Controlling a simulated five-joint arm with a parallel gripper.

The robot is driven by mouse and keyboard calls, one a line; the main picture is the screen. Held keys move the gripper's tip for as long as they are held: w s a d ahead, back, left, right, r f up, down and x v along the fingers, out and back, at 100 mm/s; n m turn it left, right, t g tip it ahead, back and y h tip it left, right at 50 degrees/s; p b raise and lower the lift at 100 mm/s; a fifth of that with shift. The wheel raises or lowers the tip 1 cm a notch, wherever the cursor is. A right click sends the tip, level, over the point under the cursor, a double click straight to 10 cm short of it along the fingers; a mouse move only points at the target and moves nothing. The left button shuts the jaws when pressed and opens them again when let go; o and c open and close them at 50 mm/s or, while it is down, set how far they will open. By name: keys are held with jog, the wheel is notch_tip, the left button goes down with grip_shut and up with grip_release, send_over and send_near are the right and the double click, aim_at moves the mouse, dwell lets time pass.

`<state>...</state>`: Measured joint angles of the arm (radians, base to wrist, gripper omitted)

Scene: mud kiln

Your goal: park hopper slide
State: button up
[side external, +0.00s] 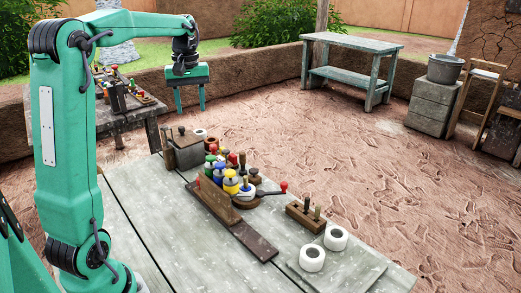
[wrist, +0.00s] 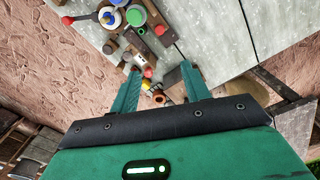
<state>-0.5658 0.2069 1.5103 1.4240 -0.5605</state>
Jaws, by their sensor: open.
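My gripper (side external: 190,108) hangs above the far end of the workbench, fingers pointing down. It is open and empty, clear of the things below. In the wrist view its two fingers (wrist: 161,68) are spread, with a red knob (wrist: 148,73) and a small orange-brown pot (wrist: 157,97) seen between them. A dark wooden box with a knobbed lid (side external: 184,152) stands on the bench's far left. A long dark wooden rail (side external: 245,236) with an upright board lies along the bench. A red-tipped handle (side external: 283,186) sticks out right. I cannot tell which part is the hopper slide.
Yellow (side external: 231,183), blue, green and red topped pieces crowd behind the board. A peg block (side external: 305,216) and two white rings (side external: 312,258) (side external: 336,239) sit at the right. The bench (side external: 160,230) is bare at front left. A second cluttered table stands behind.

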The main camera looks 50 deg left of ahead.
send_near(200, 176)
jog(key=a+f, duration=0.1)
jog(key=f, duration=0.1)
jog(key=w+a+f, duration=0.1)
jog(key=a+f, duration=0.1)
jog(key=w+a+f, duration=0.1)
jog(key=a+f, duration=0.1)
jog(key=shift+w, duration=0.15)
jog(key=shift+f, duration=0.1)
jog(key=shift+f, duration=3.75)
grip_shut()
jog(key=shift+d, duration=0.2)
